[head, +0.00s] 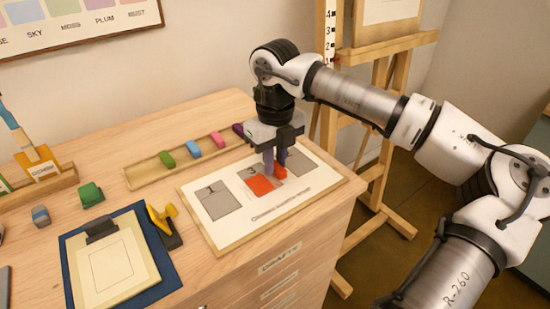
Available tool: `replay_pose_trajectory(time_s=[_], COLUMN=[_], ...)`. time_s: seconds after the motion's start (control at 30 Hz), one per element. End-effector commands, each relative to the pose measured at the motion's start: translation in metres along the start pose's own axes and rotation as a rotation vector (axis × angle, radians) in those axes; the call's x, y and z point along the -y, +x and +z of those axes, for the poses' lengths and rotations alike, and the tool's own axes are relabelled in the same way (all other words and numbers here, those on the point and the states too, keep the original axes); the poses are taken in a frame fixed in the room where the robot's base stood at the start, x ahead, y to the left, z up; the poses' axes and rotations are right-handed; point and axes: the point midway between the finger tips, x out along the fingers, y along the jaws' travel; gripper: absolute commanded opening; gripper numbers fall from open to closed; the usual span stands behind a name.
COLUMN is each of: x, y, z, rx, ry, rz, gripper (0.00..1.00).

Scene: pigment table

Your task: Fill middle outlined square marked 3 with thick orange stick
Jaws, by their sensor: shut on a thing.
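A white sheet on a board (235,228) lies near the table's right corner with outlined squares in a row. The middle square (260,186), marked 3, has orange-red colour over its lower part; grey shows near its top by the number. My gripper (275,167) is over the right side of this square, shut on an orange-red stick (281,173). The stick's tip seems to be at the sheet, but I cannot tell if it touches. The fingers hide part of the stick and of the square's right side.
The left square (218,202) and the right square are grey. A wooden tray (145,178) behind holds green, blue, pink and purple sticks. An easel (383,135) stands behind the table.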

Motion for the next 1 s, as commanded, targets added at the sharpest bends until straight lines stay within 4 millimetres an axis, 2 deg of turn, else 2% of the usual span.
replay_pose_trajectory(time_s=[0.7, 1.0], x=[-0.001, -0.016], y=[0.012, 0.011], z=[0.000, 0.001], rx=[0.000, 0.000], ry=[0.000, -0.002], rz=[0.000, -0.001], gripper=[0.00, 0.00])
